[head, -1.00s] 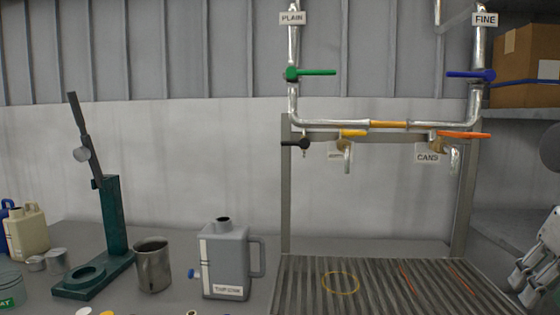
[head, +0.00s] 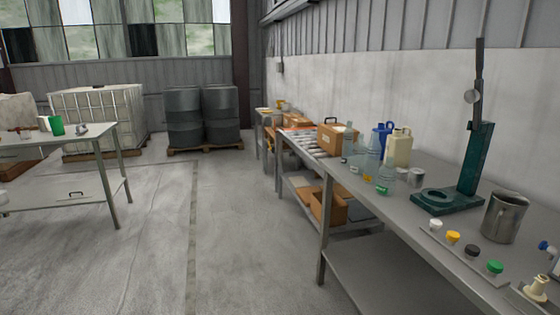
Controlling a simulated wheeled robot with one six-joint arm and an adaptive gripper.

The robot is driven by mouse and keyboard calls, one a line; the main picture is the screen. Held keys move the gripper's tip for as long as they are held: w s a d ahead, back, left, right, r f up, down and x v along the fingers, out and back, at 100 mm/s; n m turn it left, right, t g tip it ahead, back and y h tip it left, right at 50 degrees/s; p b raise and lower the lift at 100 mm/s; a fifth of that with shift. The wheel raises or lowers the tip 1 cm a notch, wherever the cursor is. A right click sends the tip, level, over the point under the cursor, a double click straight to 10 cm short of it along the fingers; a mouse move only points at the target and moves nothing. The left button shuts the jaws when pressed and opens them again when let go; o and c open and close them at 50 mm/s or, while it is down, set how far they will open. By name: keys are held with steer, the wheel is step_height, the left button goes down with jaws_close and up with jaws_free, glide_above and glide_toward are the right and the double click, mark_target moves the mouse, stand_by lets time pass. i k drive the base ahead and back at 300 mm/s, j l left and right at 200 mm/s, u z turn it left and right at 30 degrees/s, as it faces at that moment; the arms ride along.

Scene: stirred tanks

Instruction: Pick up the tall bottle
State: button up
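Several clear bottles stand in a cluster on the long bench at right of centre in the head view. A slim clear bottle (head: 348,141) stands at the back left of the cluster. Another clear bottle (head: 374,146) stands beside the blue jug, partly overlapped by its neighbours. A shorter clear bottle with a green label (head: 386,179) stands nearest the front. They are small and overlap, so I cannot tell for certain which is the tall bottle. My gripper is not in view.
A blue jug (head: 381,138) and a cream jug (head: 398,148) stand behind the bottles. A green press (head: 470,175) and a metal mug (head: 504,217) are nearer on the bench (head: 400,226). The floor (head: 235,230) left of the bench is clear. Another table (head: 100,165) stands left.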

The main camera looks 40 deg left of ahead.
mark_target(373, 147)
steer(key=u, duration=1)
steer(key=i+j+z, duration=0.1)
steer(key=i+j, duration=0.35)
steer(key=i+j+z, duration=0.1)
steer(key=i+j, duration=0.35)
steer(key=i+j+z, duration=0.1)
steer(key=i+j, duration=0.35)
steer(key=j, duration=0.2)
steer(key=i+j+z, duration=0.1)
steer(key=i+j, duration=0.3)
steer(key=j, duration=0.15)
